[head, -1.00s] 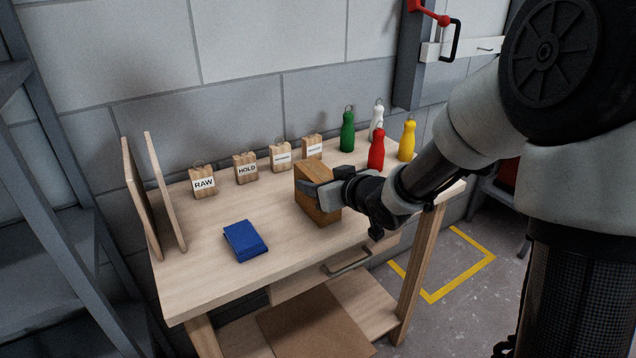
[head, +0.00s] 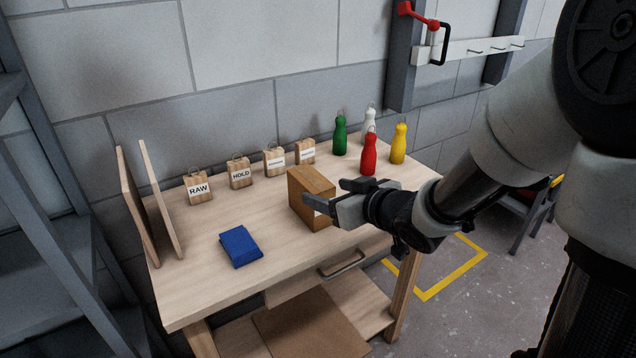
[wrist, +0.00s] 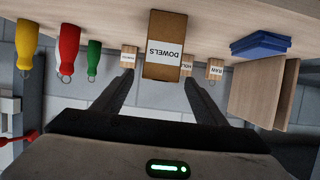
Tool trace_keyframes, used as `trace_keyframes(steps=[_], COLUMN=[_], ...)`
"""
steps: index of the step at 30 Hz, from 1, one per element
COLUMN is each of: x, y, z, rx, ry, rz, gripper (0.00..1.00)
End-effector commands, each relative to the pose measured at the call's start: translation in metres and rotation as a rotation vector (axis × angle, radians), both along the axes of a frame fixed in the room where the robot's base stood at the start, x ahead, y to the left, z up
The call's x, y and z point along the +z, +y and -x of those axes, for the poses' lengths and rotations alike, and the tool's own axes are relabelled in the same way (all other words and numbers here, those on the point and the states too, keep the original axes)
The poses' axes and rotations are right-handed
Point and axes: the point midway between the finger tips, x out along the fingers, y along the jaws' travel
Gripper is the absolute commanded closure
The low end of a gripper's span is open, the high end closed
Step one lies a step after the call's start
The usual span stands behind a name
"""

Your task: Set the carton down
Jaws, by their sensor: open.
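The brown carton (head: 303,190) stands upright on the wooden workbench (head: 210,285), toward its right half. In the wrist view, which is upside down, the carton (wrist: 164,28) shows a white DOWELS label facing me. My gripper (head: 326,193) is open at the carton's right side in the head view. In the wrist view the fingers of my gripper (wrist: 160,76) are spread wide, with the carton ahead of and between their tips. I see no finger pressing on it. One finger hides part of the carton's label side in the head view.
Wooden tag blocks, including RAW (head: 198,189) and HOLD (head: 240,174), line the back. Red (head: 369,156), green (head: 340,137), yellow (head: 398,146) and white bottles stand at back right. A blue folded item (head: 240,247) lies front left, near upright boards (head: 160,205).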

Motion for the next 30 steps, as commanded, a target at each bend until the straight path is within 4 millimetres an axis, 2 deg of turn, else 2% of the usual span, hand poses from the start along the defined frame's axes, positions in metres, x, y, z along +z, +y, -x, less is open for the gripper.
trace_keyframes(steps=[1,7,20,23,26,28,30], x=[0.006,0.013,0.014,0.022,0.039,0.055,0.069], y=[-0.005,-0.017,-0.021,-0.036,-0.070,-0.097,-0.119], z=[0.007,0.024,0.026,0.021,0.020,0.030,0.054], rx=[-0.001,-0.001,-0.010,-0.076,-0.215,-0.332,-0.436], ry=[0.000,0.001,-0.002,-0.010,-0.004,0.027,0.092], rz=[0.002,0.001,0.013,0.083,0.205,0.283,0.331], gripper=[0.34,0.34,0.34,0.34,0.34,0.34,0.34])
